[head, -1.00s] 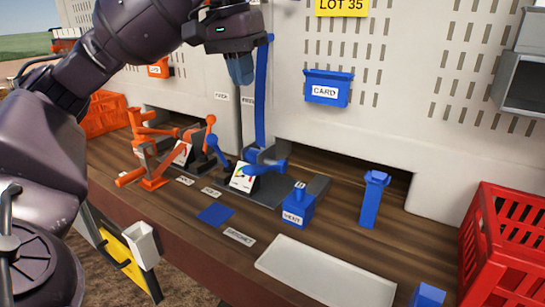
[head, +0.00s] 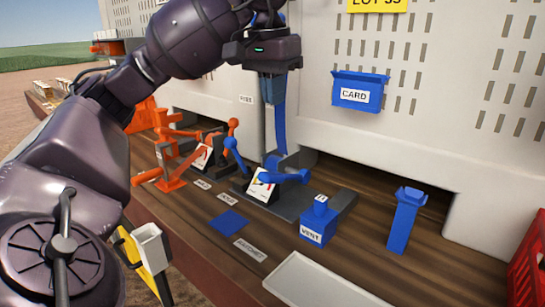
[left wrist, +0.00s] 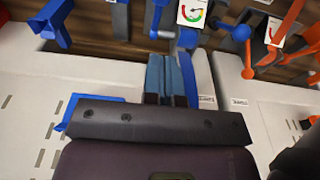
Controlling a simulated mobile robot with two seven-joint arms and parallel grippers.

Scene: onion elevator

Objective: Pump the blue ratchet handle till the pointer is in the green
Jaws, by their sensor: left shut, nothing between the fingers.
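The blue ratchet handle (head: 280,128) is a tall upright strip on the blue mechanism at the middle of the bench. Its upper part is hidden behind my left gripper (head: 270,98). That gripper points down in front of the handle, fingers shut and empty; whether they touch it I cannot tell. Its fingers also show in the left wrist view (left wrist: 172,78). The white gauge (head: 261,188) with a coloured arc stands at the handle's foot and also shows in the left wrist view (left wrist: 193,12). Its pointer is too small to read surely. My right gripper is not in view.
An orange mechanism (head: 180,170) stands left of the blue one. A blue VENT block (head: 318,222) and a blue post (head: 404,222) stand to the right. A blue CARD box (head: 358,92) hangs on the wall. A white tray (head: 310,285) lies at the front.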

